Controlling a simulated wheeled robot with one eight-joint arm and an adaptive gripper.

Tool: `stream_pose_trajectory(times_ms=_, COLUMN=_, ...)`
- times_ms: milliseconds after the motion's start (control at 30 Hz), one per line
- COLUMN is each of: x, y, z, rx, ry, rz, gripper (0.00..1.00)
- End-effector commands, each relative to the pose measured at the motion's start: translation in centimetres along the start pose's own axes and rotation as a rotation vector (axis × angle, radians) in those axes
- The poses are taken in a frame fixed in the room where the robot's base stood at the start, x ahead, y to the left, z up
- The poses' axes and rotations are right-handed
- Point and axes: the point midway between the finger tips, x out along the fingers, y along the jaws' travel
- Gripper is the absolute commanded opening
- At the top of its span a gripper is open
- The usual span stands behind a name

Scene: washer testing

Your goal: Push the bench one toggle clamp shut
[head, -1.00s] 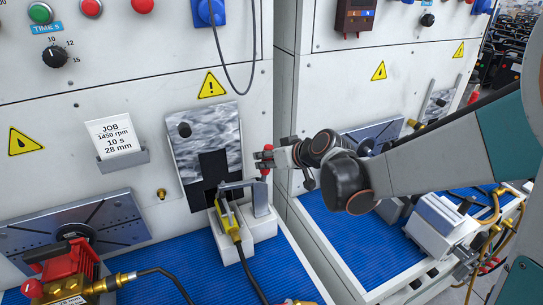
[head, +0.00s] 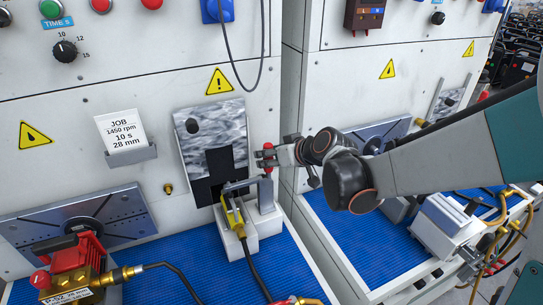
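A red upright part (head: 268,172), which looks like the clamp's handle, shows at my gripper above the clamp's post. My gripper (head: 264,157) comes in from the right and its fingertips overlap this red part in the head view. Whether the fingers touch it or close around it cannot be told at this size.
A metal plate with a dark cut-out (head: 210,150) stands behind the clamp. A red and brass pump (head: 75,268) sits at the left on the blue mat (head: 180,268). A black cable runs from the yellow tool. The second bench (head: 345,240) lies right, beneath my arm.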

Motion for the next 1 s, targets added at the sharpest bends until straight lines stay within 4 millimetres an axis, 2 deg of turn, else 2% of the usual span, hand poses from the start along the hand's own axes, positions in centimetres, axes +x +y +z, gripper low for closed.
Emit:
stream_pose_trajectory(times_ms=167, x=-0.5, y=0.1, z=0.0, rx=0.001, ry=0.000, rz=0.001, gripper=0.45)
stream_pose_trajectory(times_ms=267, x=-1.5, y=0.1, z=0.0, rx=0.000, ry=0.000, rz=0.001, gripper=0.45)
stream_pose_trajectory(times_ms=700, x=-8.3, y=0.0, z=0.0, rx=0.001, ry=-0.001, rz=0.002, gripper=0.45)
stream_pose_trajectory(times_ms=1000, x=-11.4, y=0.0, z=0.0, rx=0.001, ry=-0.001, rz=0.001, gripper=0.45)
